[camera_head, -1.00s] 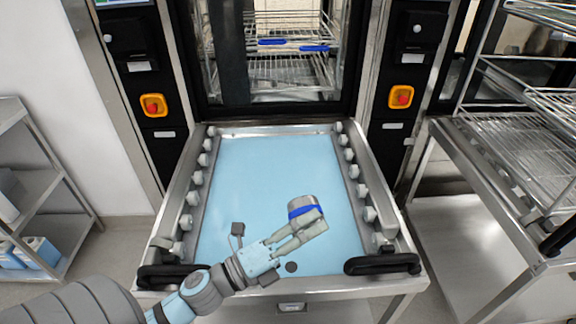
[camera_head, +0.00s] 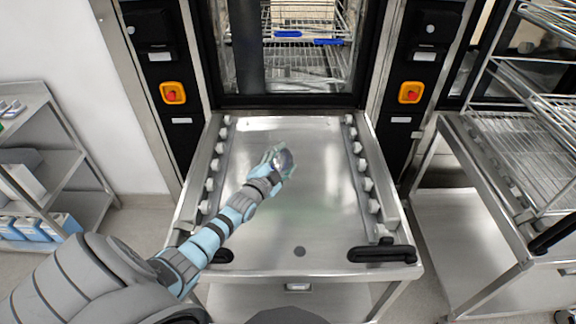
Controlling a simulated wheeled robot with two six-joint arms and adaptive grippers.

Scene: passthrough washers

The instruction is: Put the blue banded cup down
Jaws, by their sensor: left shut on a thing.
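My left arm reaches in from the lower left over the steel washer table. My left gripper (camera_head: 276,163) is shut on the blue banded cup (camera_head: 286,161), over the middle to far part of the table (camera_head: 320,205). The cup looks small, grey and shiny, and its blue band is hard to make out from here. The wrist hides part of the gripper and cup. I cannot tell whether the cup touches the table. My right gripper is not in view.
Rollers line both sides of the table, with black handles (camera_head: 382,251) at its near corners. The washer opening (camera_head: 300,60) with wire racks lies beyond. A wire-rack trolley (camera_head: 515,150) stands right, and a shelf unit (camera_head: 50,165) left. The right half of the table is clear.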

